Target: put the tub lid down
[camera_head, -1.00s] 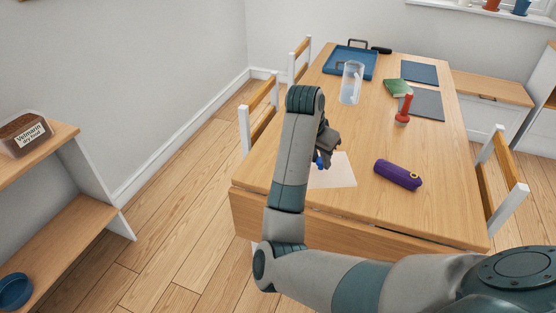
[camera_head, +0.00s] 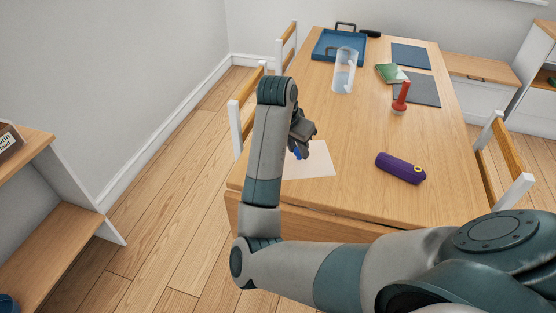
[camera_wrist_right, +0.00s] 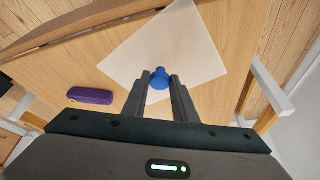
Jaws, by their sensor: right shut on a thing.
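The tub lid looks like a pale, see-through square sheet (camera_head: 316,164) with a blue knob (camera_head: 297,153). It shows over the near left part of the table (camera_head: 350,200). My right gripper (camera_head: 300,147) is at the knob, partly hidden behind my own arm. In the right wrist view the gripper (camera_wrist_right: 160,76) has its two fingers on either side of the knob (camera_wrist_right: 160,80), shut on it, with the lid (camera_wrist_right: 190,42) spread beyond. I cannot tell whether the lid touches the tabletop. My left gripper is not in view.
A purple case (camera_head: 401,168) lies right of the lid. Farther back are a red-handled stamp-like thing (camera_head: 401,97), a clear container (camera_head: 345,72), a green book (camera_head: 391,74), dark mats (camera_head: 411,56) and a blue tray (camera_head: 338,46). Chairs flank the table. The tabletop's middle is clear.

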